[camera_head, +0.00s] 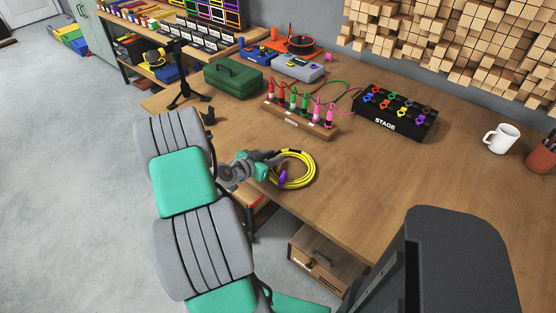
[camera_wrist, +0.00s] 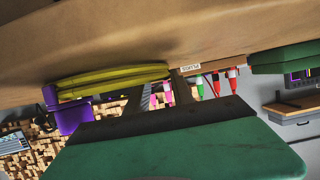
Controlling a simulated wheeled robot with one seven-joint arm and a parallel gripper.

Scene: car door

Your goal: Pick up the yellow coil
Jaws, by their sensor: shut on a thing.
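The yellow coil (camera_head: 293,172) is a looped cable at the near edge of the wooden workbench. A purple piece (camera_head: 283,176) sits on its near side. My gripper (camera_head: 273,160) reaches in from the left and is shut on the coil's left side. In the wrist view, the picture is upside down, and the yellow strands (camera_wrist: 115,80) run up to the dark fingers (camera_wrist: 165,96). The purple piece (camera_wrist: 74,118) shows at the left there. I cannot tell whether the coil touches the benchtop.
Behind the coil stands a wooden rack (camera_head: 300,122) of coloured plugs and leads. A black STAGE box (camera_head: 395,118), a white mug (camera_head: 501,138) and a green case (camera_head: 233,77) are farther off. An open drawer (camera_head: 318,258) sits below the edge. The benchtop right of the coil is clear.

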